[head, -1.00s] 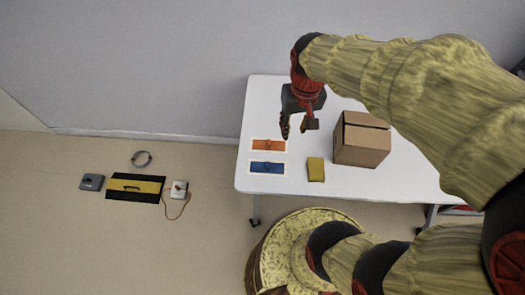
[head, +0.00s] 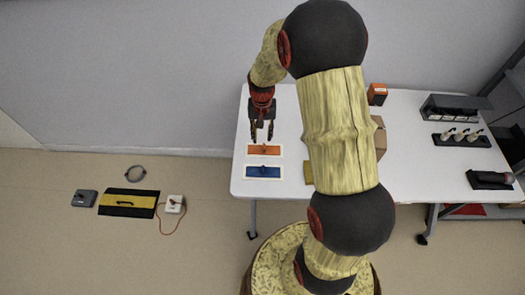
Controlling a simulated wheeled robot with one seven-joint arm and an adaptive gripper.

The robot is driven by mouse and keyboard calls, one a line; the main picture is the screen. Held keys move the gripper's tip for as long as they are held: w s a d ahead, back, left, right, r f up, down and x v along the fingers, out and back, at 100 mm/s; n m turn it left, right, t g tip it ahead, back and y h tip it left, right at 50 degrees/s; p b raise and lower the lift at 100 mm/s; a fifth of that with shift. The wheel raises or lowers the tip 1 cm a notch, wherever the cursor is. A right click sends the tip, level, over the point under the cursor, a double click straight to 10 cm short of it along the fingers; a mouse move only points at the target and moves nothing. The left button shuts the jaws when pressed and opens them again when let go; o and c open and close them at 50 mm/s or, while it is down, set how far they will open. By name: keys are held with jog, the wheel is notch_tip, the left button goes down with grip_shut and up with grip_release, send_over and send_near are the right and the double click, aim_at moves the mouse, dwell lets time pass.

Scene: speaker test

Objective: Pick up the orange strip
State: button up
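The orange strip (head: 264,150) lies flat near the left end of the white table in the head view, with a pale border and a small dark knob-like part at its middle. A blue strip (head: 263,172) of the same form lies just in front of it. My gripper (head: 262,138) points down at the far edge of the orange strip, its two dark fingers spread with a gap between them. Nothing shows between the fingers. I cannot tell the gripper's height above the table.
My arm hides most of a cardboard box (head: 380,140) and a yellow block (head: 308,173). An orange box (head: 377,93) stands behind. A dark rack (head: 456,108) and a tray with white items (head: 461,139) are at the right. Floor items include a black-yellow case (head: 128,203).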

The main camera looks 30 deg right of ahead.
aim_at(264, 145)
jog(key=f+b, duration=0.1)
jog(key=f, duration=0.2)
jog(key=f+b, duration=0.1)
jog(key=f, duration=0.1)
jog(key=shift+s+d+f+b, duration=0.2)
jog(key=shift+s+f+b, duration=0.05)
jog(key=shift+s+b, duration=0.15)
jog(key=c, duration=0.3)
jog(key=c, duration=0.4)
grip_shut()
